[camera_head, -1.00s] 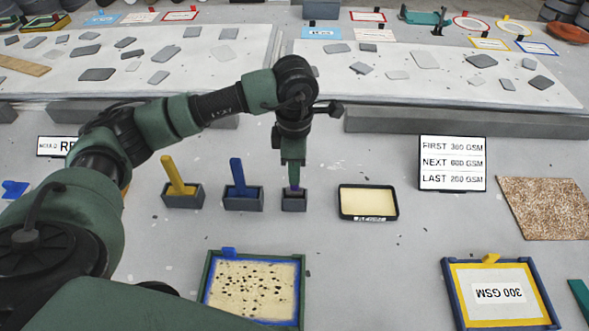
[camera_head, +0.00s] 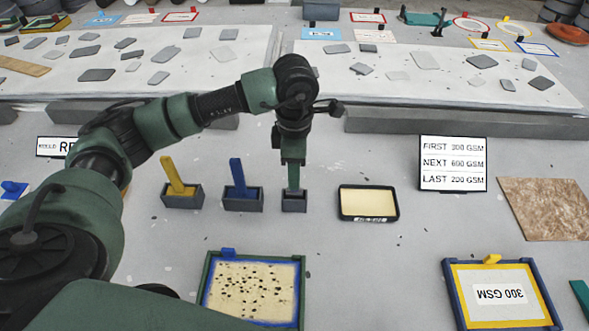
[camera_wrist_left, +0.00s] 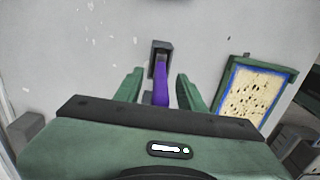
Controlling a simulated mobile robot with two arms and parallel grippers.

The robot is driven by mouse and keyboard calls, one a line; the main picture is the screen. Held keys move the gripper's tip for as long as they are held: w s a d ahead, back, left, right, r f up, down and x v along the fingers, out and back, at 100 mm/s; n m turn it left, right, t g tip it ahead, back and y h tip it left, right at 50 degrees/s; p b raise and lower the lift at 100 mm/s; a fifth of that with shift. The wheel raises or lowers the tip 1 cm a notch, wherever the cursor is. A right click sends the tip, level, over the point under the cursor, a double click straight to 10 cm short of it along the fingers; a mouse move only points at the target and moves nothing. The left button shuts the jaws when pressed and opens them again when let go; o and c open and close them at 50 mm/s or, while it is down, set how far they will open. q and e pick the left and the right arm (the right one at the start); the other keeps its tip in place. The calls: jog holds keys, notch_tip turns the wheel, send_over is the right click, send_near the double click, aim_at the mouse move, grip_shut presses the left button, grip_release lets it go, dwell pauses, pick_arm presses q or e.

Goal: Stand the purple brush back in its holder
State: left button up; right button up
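The purple brush (camera_wrist_left: 161,82) shows in the left wrist view with its far end at the small dark holder (camera_wrist_left: 160,46); it appears to stand in it. My left gripper (camera_wrist_left: 158,88) has its green fingers apart on either side of the brush, with gaps showing on both sides. In the head view the left gripper (camera_head: 293,188) points straight down over the same grey holder (camera_head: 294,203), and its fingers hide the brush there. How deep the brush sits cannot be seen. My right gripper is not in view.
A yellow brush (camera_head: 174,176) and a blue brush (camera_head: 238,178) stand in holders to the left. A shallow tray (camera_head: 343,214) is close on the right. Nearer are a speckled framed panel (camera_head: 250,290) and a yellow-bordered 300 GSM frame (camera_head: 500,291). Floor between these is clear.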

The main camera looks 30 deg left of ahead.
pick_arm(q)
notch_tip(320, 180, up, 6)
jog(key=shift+w+r+b, duration=0.1)
jog(key=shift+r+b, duration=0.15)
jog(key=shift+b, duration=0.5)
jog(key=shift+r, duration=0.65)
